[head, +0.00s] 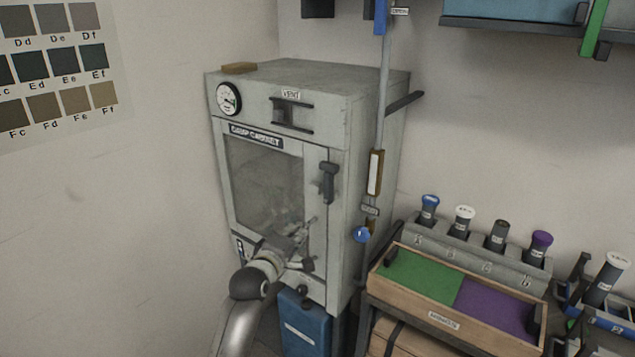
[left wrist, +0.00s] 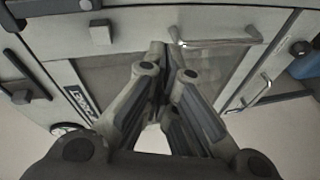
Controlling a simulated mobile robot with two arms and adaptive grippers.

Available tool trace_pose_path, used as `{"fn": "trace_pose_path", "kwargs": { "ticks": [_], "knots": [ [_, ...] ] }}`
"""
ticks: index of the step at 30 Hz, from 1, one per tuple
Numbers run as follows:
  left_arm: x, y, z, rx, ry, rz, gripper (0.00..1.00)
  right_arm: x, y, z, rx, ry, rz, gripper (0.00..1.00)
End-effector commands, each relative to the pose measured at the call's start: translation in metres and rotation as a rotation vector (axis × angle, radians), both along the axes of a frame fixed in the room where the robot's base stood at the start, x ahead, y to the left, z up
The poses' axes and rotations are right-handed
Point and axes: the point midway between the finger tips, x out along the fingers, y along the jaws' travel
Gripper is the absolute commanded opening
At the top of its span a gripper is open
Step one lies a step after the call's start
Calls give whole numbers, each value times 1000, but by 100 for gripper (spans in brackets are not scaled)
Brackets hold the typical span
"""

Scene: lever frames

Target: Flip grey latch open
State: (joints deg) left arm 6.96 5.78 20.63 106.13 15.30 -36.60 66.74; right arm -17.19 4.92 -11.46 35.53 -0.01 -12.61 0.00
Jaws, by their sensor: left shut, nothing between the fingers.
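The grey latch (head: 327,182) is a dark grey lever on the right edge of the cabinet door, pointing down along the frame. In the left wrist view, a dark bar at the top left (left wrist: 45,6) looks like the same latch, partly cut off by the edge. My left gripper (head: 310,226) is in front of the lower door, below and a little left of the latch, apart from it. It is shut and empty. In the left wrist view its fingers (left wrist: 162,62) come together over the door window. My right gripper is not in view.
The cabinet (head: 375,120) has a gauge (head: 229,98) and a vent slide (head: 292,115) above the door. A metal handle (left wrist: 215,42) stands out near my fingers. An upright rod (head: 383,90) runs along the right side. A wooden tray (head: 430,316) stands at lower right.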

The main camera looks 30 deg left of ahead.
Motion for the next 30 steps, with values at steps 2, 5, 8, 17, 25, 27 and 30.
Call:
{"fn": "trace_pose_path", "kwargs": {
  "ticks": [2,5,8,17,25,27,30],
  "knots": [
    [-7,11,55,-66,-108,31,0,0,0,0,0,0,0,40],
    [-16,18,96,-126,-193,51,0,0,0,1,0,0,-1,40],
    [-21,21,114,-154,-233,59,0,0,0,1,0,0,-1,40],
    [8,30,120,-160,-241,59,0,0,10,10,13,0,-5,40],
    [51,41,120,-157,-239,60,0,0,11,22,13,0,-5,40],
    [62,44,120,-157,-238,60,0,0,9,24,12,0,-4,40],
    [75,48,119,-157,-238,60,0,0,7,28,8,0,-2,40]
  ]
}}
